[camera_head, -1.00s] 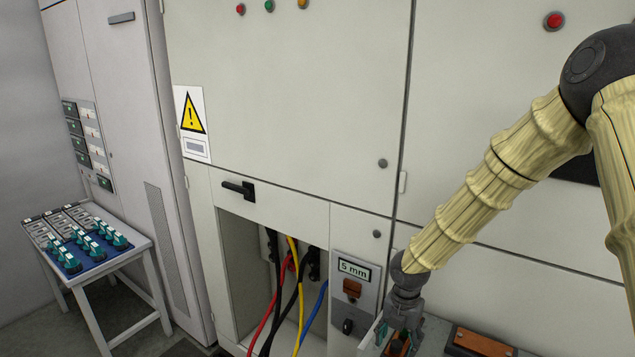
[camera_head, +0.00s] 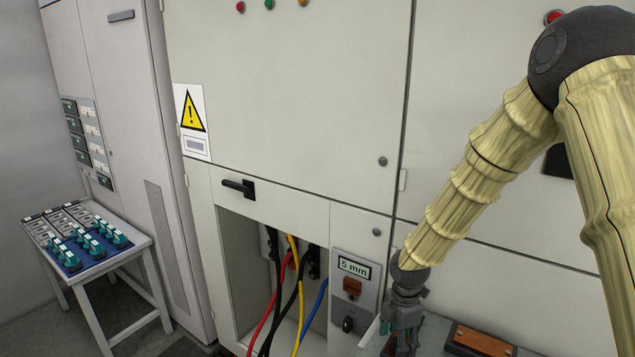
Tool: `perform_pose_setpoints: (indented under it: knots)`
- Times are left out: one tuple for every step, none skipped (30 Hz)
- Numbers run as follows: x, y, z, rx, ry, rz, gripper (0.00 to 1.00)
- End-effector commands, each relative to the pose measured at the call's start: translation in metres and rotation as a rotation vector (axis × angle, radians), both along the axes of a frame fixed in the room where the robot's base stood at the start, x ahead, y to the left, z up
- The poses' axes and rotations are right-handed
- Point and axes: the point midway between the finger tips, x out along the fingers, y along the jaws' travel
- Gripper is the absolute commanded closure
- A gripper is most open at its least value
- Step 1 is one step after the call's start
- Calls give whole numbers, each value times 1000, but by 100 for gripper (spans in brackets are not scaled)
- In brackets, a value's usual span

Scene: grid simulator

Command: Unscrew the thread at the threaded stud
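My gripper (camera_head: 402,338) is at the bottom edge of the view, pointing down over a grey bench top, just right of the panel with the "5 mm" display. Its fingers are small and partly cut off by the frame edge, so I cannot tell whether they are open or shut or hold anything. I cannot make out the threaded stud or its thread. An open compartment (camera_head: 232,272) in the cabinet holds black, red, yellow and blue cables (camera_head: 301,318), left of my gripper.
The "5 mm" display (camera_head: 354,267) sits on a grey panel with a brown-orange part (camera_head: 352,287) and a black knob (camera_head: 348,324). A brown block (camera_head: 480,340) lies right of my gripper. A table (camera_head: 105,263) with teal-handled items stands at far left.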

Motion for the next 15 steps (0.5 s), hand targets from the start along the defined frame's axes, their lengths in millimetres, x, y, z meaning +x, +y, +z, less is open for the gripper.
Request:
perform_pose_setpoints:
  knots:
    - [0,0,0,-1,0,-36,37]
    - [0,0,0,-1,0,-56,37]
    - [0,0,0,0,0,-75,37]
    - [0,0,0,0,1,-86,37]
    - [0,0,0,0,1,-92,37]
    - [0,-1,0,0,0,-95,37]
    - [0,-1,0,0,0,-95,37]
    - [0,-1,0,0,0,-95,37]
    - [0,-1,0,0,0,-94,37]
    - [0,-1,0,0,0,-94,37]
    - [0,-1,0,0,0,-94,37]
    - [0,-1,0,0,0,-95,37]
    - [0,-1,0,0,0,-102,37]
    - [0,-1,0,-1,0,-114,37]
    - [0,-1,0,-2,0,-141,37]
